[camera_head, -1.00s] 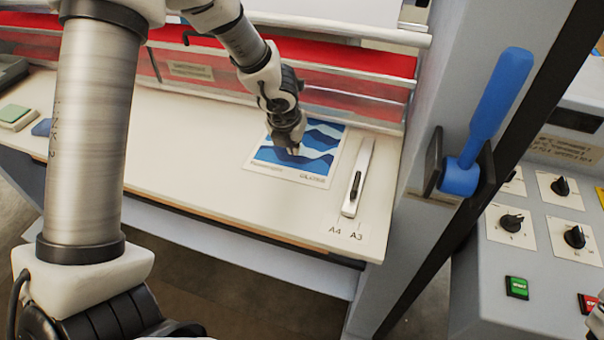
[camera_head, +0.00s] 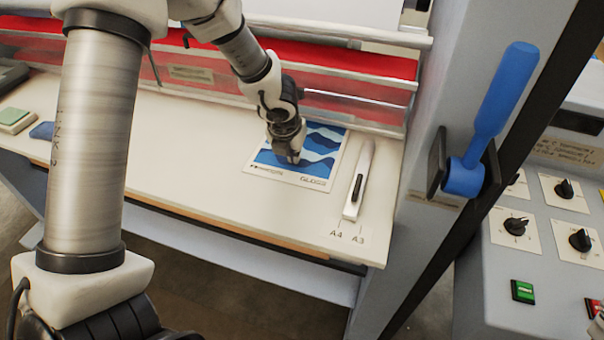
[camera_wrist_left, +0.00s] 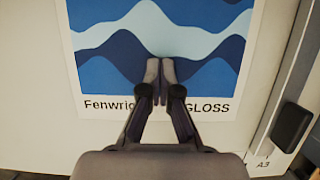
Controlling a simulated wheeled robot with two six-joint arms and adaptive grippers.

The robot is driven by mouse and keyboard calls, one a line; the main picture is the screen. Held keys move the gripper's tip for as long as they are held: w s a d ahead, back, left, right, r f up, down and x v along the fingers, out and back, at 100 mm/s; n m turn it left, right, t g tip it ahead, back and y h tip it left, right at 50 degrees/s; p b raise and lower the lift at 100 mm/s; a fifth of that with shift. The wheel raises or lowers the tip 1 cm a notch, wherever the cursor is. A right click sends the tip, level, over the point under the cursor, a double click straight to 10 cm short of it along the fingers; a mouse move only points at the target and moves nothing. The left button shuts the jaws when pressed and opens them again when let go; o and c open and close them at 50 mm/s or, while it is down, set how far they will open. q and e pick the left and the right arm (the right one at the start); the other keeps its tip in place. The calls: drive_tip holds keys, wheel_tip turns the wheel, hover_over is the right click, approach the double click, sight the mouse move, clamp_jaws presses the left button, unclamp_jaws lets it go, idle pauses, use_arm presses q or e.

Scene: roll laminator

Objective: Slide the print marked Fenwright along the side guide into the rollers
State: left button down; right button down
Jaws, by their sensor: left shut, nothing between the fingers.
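The print marked Fenwright (camera_head: 318,166) lies flat on the white feed table, left of the side guide, with blue waves and "GLOSS" on its near margin. It also shows in the left wrist view (camera_wrist_left: 205,75). My left gripper (camera_head: 293,160) is shut and empty, pointing down over the near half of the print. In the left wrist view its fingertips (camera_wrist_left: 160,70) are together over the blue waves; I cannot tell if they touch. The side guide (camera_head: 352,202) is a pale bar with a dark knob. The rollers (camera_head: 350,95) run behind the print.
A grey side frame with a blue lever (camera_head: 492,115) stands right of the guide. A control panel with knobs and a green button (camera_head: 522,291) is further right. A green-topped block (camera_head: 14,118) sits at the table's far left. The middle of the table (camera_head: 190,145) is clear.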

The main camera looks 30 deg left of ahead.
sight(311, 164)
use_arm(q)
drive_tip(key=shift+f, duration=0.1)
idle(0.4)
drive_tip(key=shift+d+p, duration=0.4)
drive_tip(key=shift+d, duration=0.15)
drive_tip(key=shift+w+d+p, duration=0.2)
drive_tip(key=shift+d+p, duration=0.05)
drive_tip(key=shift+d, duration=0.35)
drive_tip(key=shift+w+d+p, duration=0.15)
drive_tip(key=shift+d+p, duration=0.1)
drive_tip(key=shift+d, duration=0.35)
drive_tip(key=shift+w+d, duration=0.1)
drive_tip(key=shift+d, duration=0.15)
